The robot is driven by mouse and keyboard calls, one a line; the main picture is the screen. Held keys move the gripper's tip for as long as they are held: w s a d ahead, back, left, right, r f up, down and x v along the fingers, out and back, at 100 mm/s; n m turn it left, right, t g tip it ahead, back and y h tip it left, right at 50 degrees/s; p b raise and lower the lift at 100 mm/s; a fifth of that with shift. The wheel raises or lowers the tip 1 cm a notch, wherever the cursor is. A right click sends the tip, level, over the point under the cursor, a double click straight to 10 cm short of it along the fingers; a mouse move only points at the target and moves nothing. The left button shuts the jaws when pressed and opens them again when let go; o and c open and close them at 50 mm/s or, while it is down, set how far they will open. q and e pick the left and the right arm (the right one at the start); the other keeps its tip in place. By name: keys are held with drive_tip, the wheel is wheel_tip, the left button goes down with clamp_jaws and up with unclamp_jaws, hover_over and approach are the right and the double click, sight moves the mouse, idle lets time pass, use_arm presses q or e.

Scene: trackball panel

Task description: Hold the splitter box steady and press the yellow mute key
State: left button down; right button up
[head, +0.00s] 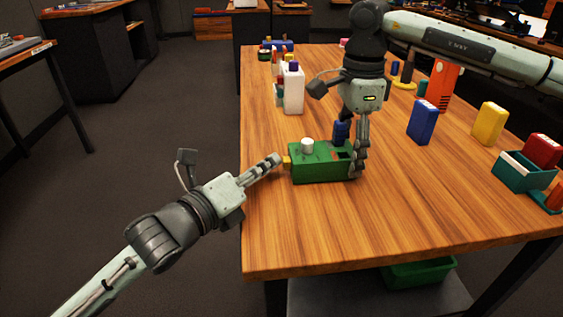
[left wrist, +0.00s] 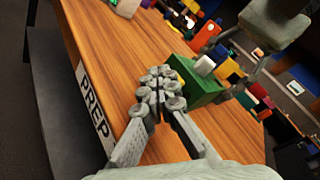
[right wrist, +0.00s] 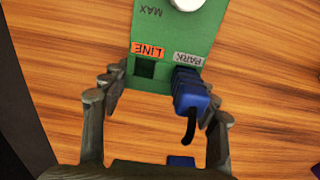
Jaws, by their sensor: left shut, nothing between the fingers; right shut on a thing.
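The green splitter box (head: 318,172) lies near the table's left side, with a white knob (head: 307,146) on top. The yellow mute key (head: 286,161) sticks out of its left end. My left gripper (head: 276,159) is shut and empty, its tips at or just short of the key; I cannot tell if they touch. My right gripper (head: 354,163) is shut on the box's right end. In the right wrist view, a blue plug (right wrist: 190,88) sits in the PARK socket; the LINE socket is open.
A white bottle (head: 293,90) stands behind the box. A blue block (head: 422,121), a yellow block (head: 490,123), an orange holder (head: 442,85) and a teal tray (head: 521,178) are to the right. The table front is clear.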

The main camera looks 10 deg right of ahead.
sight(242, 171)
use_arm(q)
drive_tip(key=shift+s+d+f, duration=0.1)
drive_tip(key=shift+s+d, duration=0.3)
drive_tip(key=shift+d, duration=0.1)
drive_tip(key=shift+f, duration=0.25)
use_arm(e)
drive_tip(key=shift+w+d+f, duration=0.1)
drive_tip(key=shift+d+f, duration=0.05)
drive_tip(key=shift+d, duration=0.15)
use_arm(q)
drive_tip(key=shift+a+f, duration=0.2)
drive_tip(key=shift+a, duration=0.7)
use_arm(e)
drive_tip(key=shift+d, duration=0.15)
use_arm(q)
drive_tip(key=shift+w+a+r, duration=0.1)
drive_tip(key=shift+a+r, duration=0.05)
drive_tip(key=shift+a, duration=0.8)
drive_tip(key=shift+a+r, duration=0.1)
drive_tip(key=shift+a, duration=0.8)
